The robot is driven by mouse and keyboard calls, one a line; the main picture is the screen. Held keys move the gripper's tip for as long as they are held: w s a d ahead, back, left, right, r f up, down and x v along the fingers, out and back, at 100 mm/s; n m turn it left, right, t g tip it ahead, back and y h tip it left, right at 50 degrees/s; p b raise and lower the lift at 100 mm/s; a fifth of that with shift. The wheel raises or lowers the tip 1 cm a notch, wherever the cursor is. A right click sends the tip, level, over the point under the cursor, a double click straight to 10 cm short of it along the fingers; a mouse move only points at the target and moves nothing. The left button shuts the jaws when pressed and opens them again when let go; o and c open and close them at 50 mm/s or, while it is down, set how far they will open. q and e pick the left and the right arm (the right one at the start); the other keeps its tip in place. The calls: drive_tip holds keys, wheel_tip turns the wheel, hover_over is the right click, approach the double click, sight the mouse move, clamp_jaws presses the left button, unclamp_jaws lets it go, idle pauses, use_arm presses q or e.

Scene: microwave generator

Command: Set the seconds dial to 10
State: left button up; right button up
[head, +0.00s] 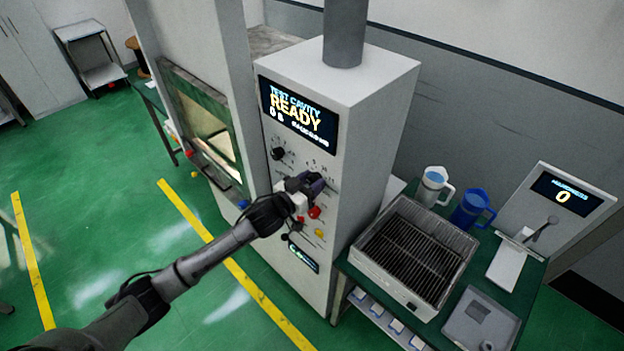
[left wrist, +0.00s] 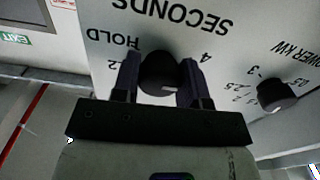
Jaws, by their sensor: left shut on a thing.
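The seconds dial (left wrist: 160,74) is a round black knob on the light grey generator panel. In the left wrist view the panel appears upside down, with SECONDS, HOLD, 2 and 4 printed around the dial. My left gripper (left wrist: 160,78) has one finger on each side of the knob and is shut on it; it also shows in the head view (head: 304,190), where it hides the dial. A small light mark shows on the knob at its lower right edge in the wrist view. The generator's display (head: 298,110) reads TEST CAVITY READY with 0 s below.
The black power knob (left wrist: 276,94) sits beside the seconds dial. A red button (head: 315,212) and a yellow button (head: 319,233) are just below my gripper. Left is the chamber window (head: 208,133); right is a bench with a rack tray (head: 383,284), mugs (head: 471,208) and a display stand (head: 560,205).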

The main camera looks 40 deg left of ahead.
use_arm(q)
drive_tip(key=m+p, duration=0.1)
drive_tip(key=m, duration=0.4)
drive_tip(key=shift+a+m, duration=0.1)
drive_tip(key=shift+m, duration=0.2)
drive_tip(key=m+p, duration=0.1)
drive_tip(key=m, duration=0.4)
drive_tip(key=m+p, duration=0.1)
drive_tip(key=m, duration=0.5)
drive_tip(key=shift+r+m, duration=0.15)
drive_tip(key=shift+m, duration=2.75)
drive_tip(key=o, duration=0.9)
drive_tip(key=shift+o, duration=0.2)
